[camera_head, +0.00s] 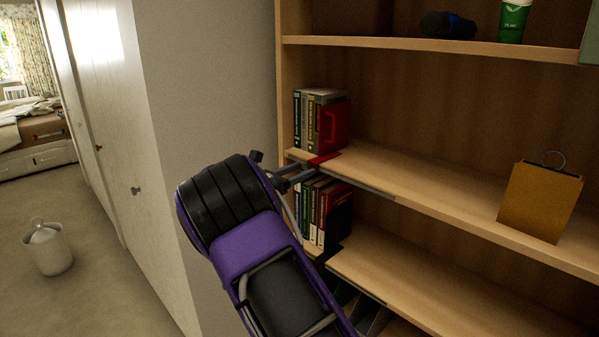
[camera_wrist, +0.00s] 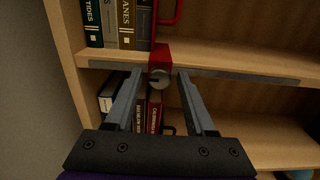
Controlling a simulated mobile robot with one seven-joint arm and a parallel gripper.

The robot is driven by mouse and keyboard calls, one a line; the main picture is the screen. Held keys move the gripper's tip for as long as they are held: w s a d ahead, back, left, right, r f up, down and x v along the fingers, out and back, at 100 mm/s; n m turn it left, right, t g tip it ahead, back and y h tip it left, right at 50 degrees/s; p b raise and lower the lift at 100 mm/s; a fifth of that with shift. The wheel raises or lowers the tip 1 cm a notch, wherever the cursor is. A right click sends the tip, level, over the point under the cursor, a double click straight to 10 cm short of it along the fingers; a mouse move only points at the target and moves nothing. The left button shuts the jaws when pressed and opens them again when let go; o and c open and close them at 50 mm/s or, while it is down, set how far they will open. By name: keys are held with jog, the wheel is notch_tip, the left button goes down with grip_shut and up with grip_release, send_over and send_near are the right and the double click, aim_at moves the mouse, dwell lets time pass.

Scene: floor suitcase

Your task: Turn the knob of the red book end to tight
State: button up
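The red book end (camera_head: 335,125) stands against the right end of the books on the upper shelf. Its red clamp (camera_wrist: 160,54) hooks over the shelf's front edge in the wrist view. A round grey knob (camera_wrist: 160,79) sits on the clamp's front, with a dark slot or mark on its left part. My gripper (camera_wrist: 161,71) is open, one finger on each side of the knob, with visible gaps. In the head view my gripper (camera_head: 283,176) is at the shelf edge just below the red base, and the knob is hidden.
A black book end (camera_head: 337,220) holds books on the lower shelf. A grey strip (camera_wrist: 235,76) runs along the upper shelf's front edge. A yellow bag (camera_head: 540,202) stands farther right. A wall is close on the left.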

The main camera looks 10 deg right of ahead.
grip_shut()
jog(key=shift+s+f+m+b, duration=0.1)
jog(key=shift+m+b, duration=2.45)
jog(key=shift+m, duration=1.95)
jog(key=shift+s+f+m+b, duration=0.1)
jog(key=shift+m+b, duration=2.45)
jog(key=shift+m, duration=1.95)
